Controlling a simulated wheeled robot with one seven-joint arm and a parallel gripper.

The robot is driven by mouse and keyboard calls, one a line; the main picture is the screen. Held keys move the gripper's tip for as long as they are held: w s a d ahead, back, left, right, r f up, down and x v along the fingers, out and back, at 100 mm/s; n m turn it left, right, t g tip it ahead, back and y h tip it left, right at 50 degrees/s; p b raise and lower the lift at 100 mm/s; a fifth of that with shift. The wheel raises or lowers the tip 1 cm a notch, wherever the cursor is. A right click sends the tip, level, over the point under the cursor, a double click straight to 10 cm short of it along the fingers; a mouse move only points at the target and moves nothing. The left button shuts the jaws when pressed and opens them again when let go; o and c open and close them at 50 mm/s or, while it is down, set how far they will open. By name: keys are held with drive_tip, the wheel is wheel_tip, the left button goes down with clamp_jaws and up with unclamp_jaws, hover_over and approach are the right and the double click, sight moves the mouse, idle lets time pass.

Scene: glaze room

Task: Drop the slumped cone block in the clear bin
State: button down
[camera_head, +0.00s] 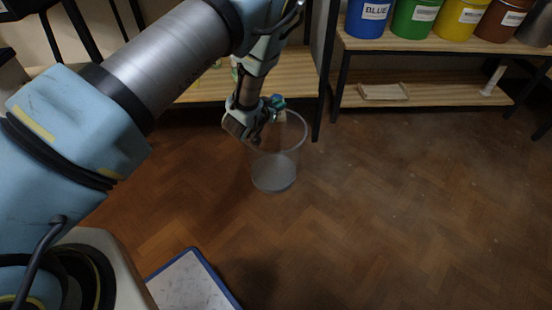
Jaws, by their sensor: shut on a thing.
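The clear bin (289,160) stands upright on the wooden floor near the middle of the view. It is a see-through, round bin, open at the top. My gripper (262,126) is at the bin's rim, over its left and back part. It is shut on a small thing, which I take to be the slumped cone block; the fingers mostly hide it. A small pale patch and a teal part show at the gripper's right side, and I cannot tell clearly which belongs to the block.
A wooden shelf (297,75) stands behind the bin. Another shelf (440,40) at the right holds blue (366,22), green (412,24) and yellow (458,24) buckets. A blue-edged white board (192,284) lies in the foreground. The floor at the right is clear.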

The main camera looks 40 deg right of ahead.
wheel_tip(320, 180, down, 4)
drive_tip(key=shift+f+b, duration=0.1)
drive_tip(key=shift+b, duration=1.15)
drive_tip(key=c, duration=0.7)
unclamp_jaws()
drive_tip(key=shift+a, duration=0.1)
drive_tip(key=p+v, duration=0.2)
drive_tip(key=v, duration=0.8)
drive_tip(key=shift+s+a, duration=0.1)
drive_tip(key=shift+a, duration=0.2)
